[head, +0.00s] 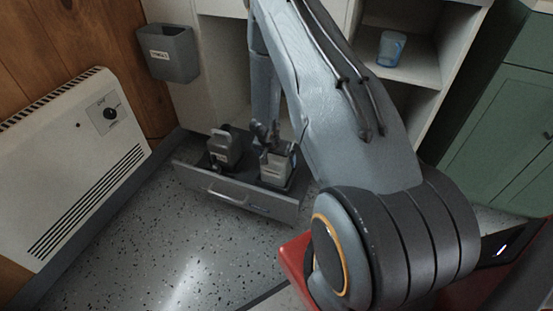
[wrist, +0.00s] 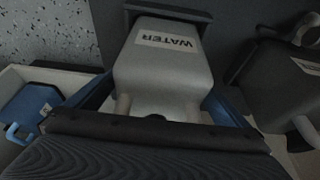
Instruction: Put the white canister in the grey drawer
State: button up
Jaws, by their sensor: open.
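The grey drawer (head: 275,199) is pulled out low in the cabinet. The white canister (head: 274,168) stands upright inside it, on the right side. It also shows in the wrist view (wrist: 163,62), with a WATER label. My gripper (head: 270,135) is directly above the canister. In the wrist view my gripper (wrist: 158,108) is open, with one finger on each side of the canister's top. I cannot tell whether the fingers touch it.
A dark canister (head: 224,148) stands in the drawer's left side. A blue cup (head: 391,48) sits on a shelf at upper right. A blue container (wrist: 32,110) is at left in the wrist view. A heater (head: 75,165) and grey wall bin (head: 170,55) are at left.

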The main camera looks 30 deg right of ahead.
jog(key=p+v, duration=0.4)
jog(key=v, duration=0.7)
jog(key=shift+s+a+r, duration=0.1)
jog(key=shift+a+r, duration=0.1)
jog(key=shift+r, duration=0.15)
jog(key=shift+a+r, duration=0.2)
jog(key=shift+r, duration=0.05)
jog(key=w+a+r+n+t+y, duration=0.1)
jog(key=w+a+r+n+y, duration=0.25)
jog(key=a+r, duration=0.85)
jog(key=s+a+r+n+y, duration=0.1)
jog(key=s+a+r+n, duration=0.15)
jog(key=a+r, duration=0.3)
jog(key=s+a+r+n+y, duration=0.1)
jog(key=s+a+r, duration=0.3)
jog(key=a, duration=0.3)
jog(key=s+a+r+n+g, duration=0.1)
jog(key=s+a+r+n, duration=0.15)
jog(key=s, duration=0.25)
jog(key=s+a+r+n+g, duration=0.1)
jog(key=s+a+r, duration=0.3)
jog(key=s, duration=0.2)
jog(key=s+d+r+n+g, duration=0.1)
jog(key=s+r+n, duration=0.1)
jog(key=s, duration=0.5)
jog(key=s+r+n+h, duration=0.1)
jog(key=s+r, duration=0.3)
jog(key=s, duration=0.4)
jog(key=shift+d+n+g, duration=0.4)
jog(key=shift+n, duration=0.25)
